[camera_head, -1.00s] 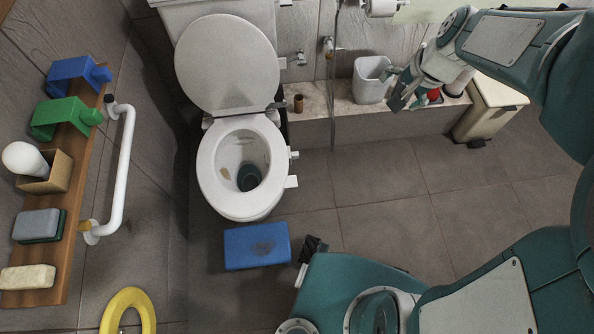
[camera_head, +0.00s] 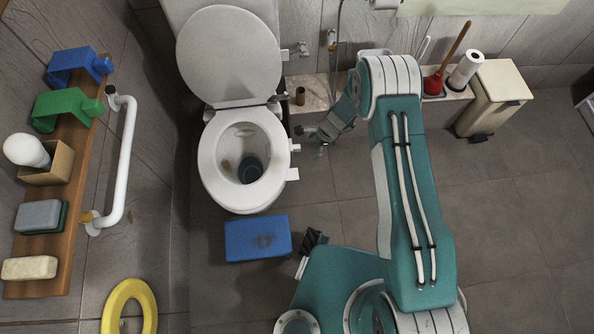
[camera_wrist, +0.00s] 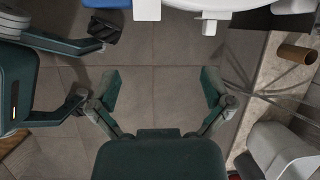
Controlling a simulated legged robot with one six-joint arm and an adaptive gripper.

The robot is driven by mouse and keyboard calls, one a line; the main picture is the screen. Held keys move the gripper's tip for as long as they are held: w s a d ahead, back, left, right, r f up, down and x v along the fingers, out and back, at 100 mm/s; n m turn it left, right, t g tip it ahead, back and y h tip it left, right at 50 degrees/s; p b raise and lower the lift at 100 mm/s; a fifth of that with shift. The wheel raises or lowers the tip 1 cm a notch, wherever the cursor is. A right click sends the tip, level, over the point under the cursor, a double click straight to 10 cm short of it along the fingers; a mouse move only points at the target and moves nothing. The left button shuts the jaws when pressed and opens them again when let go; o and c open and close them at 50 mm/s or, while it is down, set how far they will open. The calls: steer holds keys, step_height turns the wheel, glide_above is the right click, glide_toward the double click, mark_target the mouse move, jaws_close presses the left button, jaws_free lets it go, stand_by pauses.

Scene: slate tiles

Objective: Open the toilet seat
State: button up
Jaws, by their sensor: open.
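The toilet (camera_head: 245,205) stands left of centre. Its round white lid (camera_head: 228,55) is raised against the tank. The white seat ring (camera_head: 213,160) lies flat on the bowl, with small white tabs (camera_head: 292,174) sticking out on its right side. In the wrist view, the toilet's white edge (camera_wrist: 215,4) and a tab (camera_wrist: 147,9) show at the top. My gripper (camera_wrist: 161,88) is open and empty, its fingers spread over bare floor. In the head view, my gripper (camera_head: 316,141) is right of the seat, apart from it; its fingertips are hard to make out there.
A stone ledge (camera_head: 310,92) behind holds a brown roll (camera_head: 300,96), a red plunger (camera_head: 433,84) and a paper roll (camera_head: 466,68). A cream bin (camera_head: 495,95) stands right. A blue box (camera_head: 258,238) lies before the toilet. A white grab rail (camera_head: 126,165) is left.

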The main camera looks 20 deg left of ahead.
glide_toward(296, 174)
steer(key=shift+m, duration=0.4)
steer(key=x, duration=0.8)
steer(key=shift+a+f, duration=0.15)
steer(key=shift+a, duration=0.1)
steer(key=shift+c, duration=0.3)
jaws_close()
steer(key=shift+d, duration=0.15)
steer(key=shift+s, duration=0.1)
